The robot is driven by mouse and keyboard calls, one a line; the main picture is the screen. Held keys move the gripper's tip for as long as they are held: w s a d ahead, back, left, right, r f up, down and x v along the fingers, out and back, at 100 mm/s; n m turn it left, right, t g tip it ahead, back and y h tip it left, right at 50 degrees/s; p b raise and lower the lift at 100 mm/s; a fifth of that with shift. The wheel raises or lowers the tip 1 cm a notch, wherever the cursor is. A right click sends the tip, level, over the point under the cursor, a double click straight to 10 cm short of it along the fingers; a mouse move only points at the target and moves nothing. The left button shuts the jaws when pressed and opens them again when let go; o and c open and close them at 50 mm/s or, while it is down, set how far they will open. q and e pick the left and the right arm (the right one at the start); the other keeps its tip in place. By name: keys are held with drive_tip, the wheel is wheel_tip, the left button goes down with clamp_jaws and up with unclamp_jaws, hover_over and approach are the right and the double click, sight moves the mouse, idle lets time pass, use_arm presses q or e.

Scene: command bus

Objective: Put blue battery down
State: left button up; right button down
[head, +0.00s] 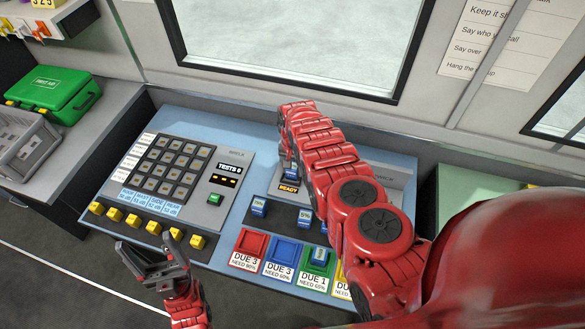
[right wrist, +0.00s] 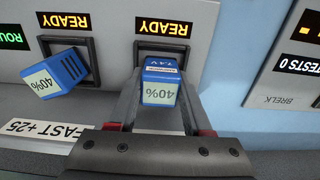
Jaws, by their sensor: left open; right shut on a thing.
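In the right wrist view, my right gripper (right wrist: 160,78) is shut on a blue battery (right wrist: 158,94) labelled 40%. The battery is at a charger bay under a lit READY sign (right wrist: 161,27); how deep it sits cannot be told. A second blue battery (right wrist: 52,80), also labelled 40%, sits tilted at the neighbouring READY bay. In the head view, my right arm hides the right gripper; a bit of blue shows beside the READY sign (head: 289,188). My left gripper (head: 148,255) is open and empty at the console's front left.
Blue batteries stand in front of the charger, one (head: 259,207) at left and one (head: 305,217) marked 5%. Red (head: 249,246) and blue (head: 284,252) trays lie at the front; a green tray (head: 319,267) holds a battery. A keypad (head: 175,167) and yellow knobs fill the left.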

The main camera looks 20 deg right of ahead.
sight(293, 166)
drive_tip(key=shift+c, duration=1.6)
unclamp_jaws()
drive_tip(key=shift+f, duration=0.15)
drive_tip(key=shift+r, duration=0.65)
wheel_tip(293, 166, up, 11)
drive_tip(key=b, duration=0.2)
